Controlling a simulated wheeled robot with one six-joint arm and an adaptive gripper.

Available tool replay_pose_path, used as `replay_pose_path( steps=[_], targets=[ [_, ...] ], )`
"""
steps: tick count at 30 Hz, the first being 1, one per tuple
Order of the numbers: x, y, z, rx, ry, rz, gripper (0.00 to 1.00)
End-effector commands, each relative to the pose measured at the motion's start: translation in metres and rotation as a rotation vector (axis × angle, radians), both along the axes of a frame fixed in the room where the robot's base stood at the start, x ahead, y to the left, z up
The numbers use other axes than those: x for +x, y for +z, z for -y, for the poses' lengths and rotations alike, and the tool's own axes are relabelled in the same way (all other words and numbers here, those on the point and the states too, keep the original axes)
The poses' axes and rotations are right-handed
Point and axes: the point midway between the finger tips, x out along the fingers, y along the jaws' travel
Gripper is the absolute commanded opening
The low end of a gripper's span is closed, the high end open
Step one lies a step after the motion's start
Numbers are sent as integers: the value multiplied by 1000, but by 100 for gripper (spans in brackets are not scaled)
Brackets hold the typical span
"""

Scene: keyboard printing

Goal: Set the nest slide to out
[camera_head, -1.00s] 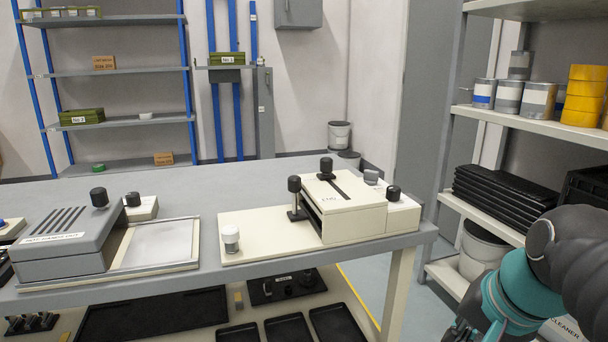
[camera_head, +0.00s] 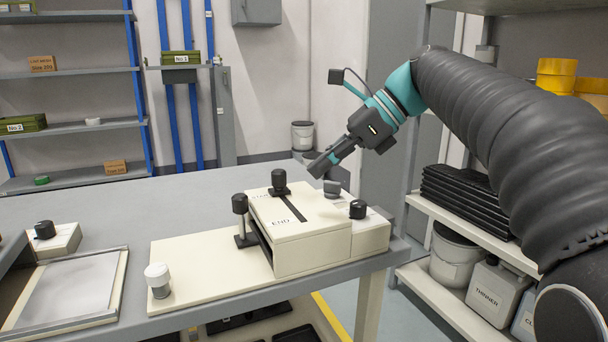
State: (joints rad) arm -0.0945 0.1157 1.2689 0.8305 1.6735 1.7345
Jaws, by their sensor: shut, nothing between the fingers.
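The cream printing machine (camera_head: 318,240) stands at the table's right end, on a flat cream base plate (camera_head: 195,262) reaching left. A black-knobbed post (camera_head: 240,214) stands upright at the box's open left side, perhaps the nest slide's handle; no label confirms this. A second black knob (camera_head: 279,182) sits at the far end of the dark slot on top, with "END" printed by the near end. My gripper (camera_head: 318,167) is shut and empty, pointing down-left above the machine's far right side, apart from the knobs. The box's inside is mostly hidden.
A white-capped jar-like piece (camera_head: 157,279) stands on the base plate's left end. A grey knob (camera_head: 332,188) and a black knob (camera_head: 357,209) are at the machine's right side. A framed screen (camera_head: 70,292) lies left. The grey table (camera_head: 130,215) is clear behind.

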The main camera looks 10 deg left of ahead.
Motion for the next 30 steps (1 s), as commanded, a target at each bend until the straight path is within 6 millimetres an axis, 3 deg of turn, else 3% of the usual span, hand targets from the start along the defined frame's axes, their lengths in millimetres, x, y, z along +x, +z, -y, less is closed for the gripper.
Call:
replay_pose_path(
  steps=[14, 21, 30],
  targets=[
    [-4, -61, -62, -2, 1, 2, 0],
    [-6, -60, -93, -2, 1, 3, 0],
    [-6, -60, -102, -2, -2, 4, 0]
  ],
)
